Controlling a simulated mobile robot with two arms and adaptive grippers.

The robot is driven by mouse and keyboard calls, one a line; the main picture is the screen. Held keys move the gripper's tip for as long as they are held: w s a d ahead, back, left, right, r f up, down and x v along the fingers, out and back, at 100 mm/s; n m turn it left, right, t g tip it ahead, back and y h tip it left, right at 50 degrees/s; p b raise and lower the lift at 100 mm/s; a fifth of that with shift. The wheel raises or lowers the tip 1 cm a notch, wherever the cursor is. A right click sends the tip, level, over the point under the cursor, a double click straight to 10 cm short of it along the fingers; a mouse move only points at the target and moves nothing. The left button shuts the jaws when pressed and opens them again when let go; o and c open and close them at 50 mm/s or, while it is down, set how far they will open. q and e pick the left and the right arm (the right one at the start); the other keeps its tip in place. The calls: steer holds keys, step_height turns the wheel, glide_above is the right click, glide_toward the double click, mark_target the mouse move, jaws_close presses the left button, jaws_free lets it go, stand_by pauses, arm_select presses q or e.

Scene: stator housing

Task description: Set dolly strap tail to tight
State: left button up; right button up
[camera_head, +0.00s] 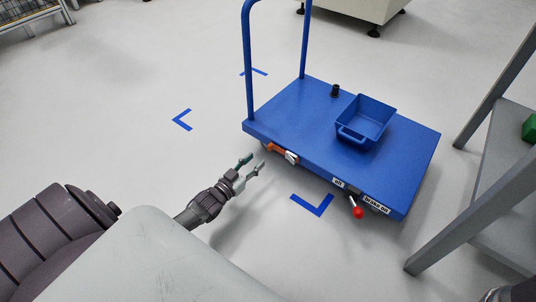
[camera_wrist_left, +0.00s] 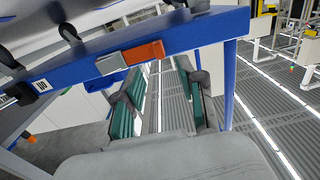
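The blue dolly (camera_head: 300,110) stands on the floor, with an orange strap tail (camera_head: 276,148) and a silver buckle (camera_head: 291,157) on its near left edge. In the left wrist view the orange strap tail (camera_wrist_left: 143,53) lies along the blue edge, with the grey buckle (camera_wrist_left: 109,65) to its left. My left gripper (camera_head: 254,163) is open and empty, just short of the strap tail and apart from it. Its two green-padded fingers (camera_wrist_left: 160,70) are spread in the wrist view, with the strap tail beyond the left fingertip. My right gripper does not show.
A blue bin (camera_head: 366,115) and a small black cylinder (camera_head: 335,90) sit on the dolly. A red-knobbed lever (camera_head: 358,212) sticks out by the "brake on" label (camera_head: 376,204). A grey bench (camera_head: 505,150) stands at right. Blue marks (camera_head: 312,206) are on the open floor.

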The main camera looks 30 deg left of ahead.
mark_target(268, 148)
arm_select(q)
steer(key=w+b, duration=0.1)
steer(key=w, duration=0.1)
steer(key=w+b, duration=0.1)
steer(key=w, duration=0.1)
steer(key=w+b, duration=0.1)
steer(key=w, duration=0.1)
steer(key=shift+d+f, duration=0.15)
steer(key=shift+d, duration=0.1)
steer(key=shift+w, duration=0.5)
jaws_close()
